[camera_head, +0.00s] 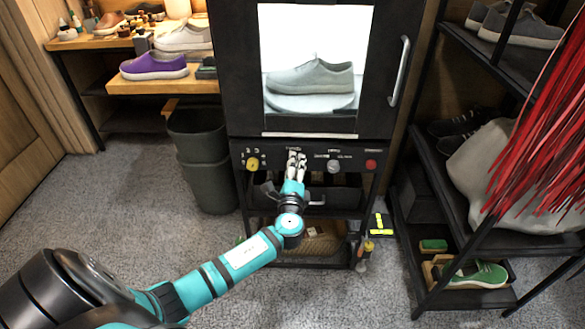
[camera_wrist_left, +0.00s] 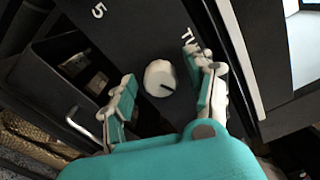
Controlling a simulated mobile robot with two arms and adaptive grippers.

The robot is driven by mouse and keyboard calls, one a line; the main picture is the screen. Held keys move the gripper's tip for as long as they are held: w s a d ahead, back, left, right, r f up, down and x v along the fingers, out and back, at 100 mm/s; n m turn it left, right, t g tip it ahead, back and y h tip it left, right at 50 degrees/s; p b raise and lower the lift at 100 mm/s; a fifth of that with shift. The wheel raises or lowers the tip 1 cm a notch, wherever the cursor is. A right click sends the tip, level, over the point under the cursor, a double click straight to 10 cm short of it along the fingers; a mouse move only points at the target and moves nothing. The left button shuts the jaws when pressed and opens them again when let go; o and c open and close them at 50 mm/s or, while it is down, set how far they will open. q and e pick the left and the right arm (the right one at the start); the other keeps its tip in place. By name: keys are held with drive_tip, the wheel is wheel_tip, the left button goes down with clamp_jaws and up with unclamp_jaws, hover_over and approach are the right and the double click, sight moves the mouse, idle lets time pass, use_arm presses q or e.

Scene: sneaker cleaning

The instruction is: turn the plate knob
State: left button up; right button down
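My left gripper (camera_head: 297,158) reaches up to the black control panel under the cabinet's window. In the left wrist view its fingers (camera_wrist_left: 159,68) are open, one on each side of a white round knob (camera_wrist_left: 160,77) with a dark pointer line. Gaps show between the knob and both fingers. In the head view the gripper hides this knob. To its right on the panel is a white knob (camera_head: 333,166), then a red one (camera_head: 371,165). A yellow knob (camera_head: 253,163) is to its left. A grey sneaker (camera_head: 311,78) sits on a round white plate (camera_head: 312,103) inside the lit cabinet.
The cabinet door has a vertical handle (camera_head: 400,72) at right. A dark bin (camera_head: 202,160) stands left of the cabinet. A shoe rack (camera_head: 450,190) with red strands stands at right. A purple shoe (camera_head: 154,67) lies on the wooden shelf. Carpet in front is clear.

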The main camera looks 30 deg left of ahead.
use_arm(q)
drive_tip(key=v, duration=1.2)
idle(0.3)
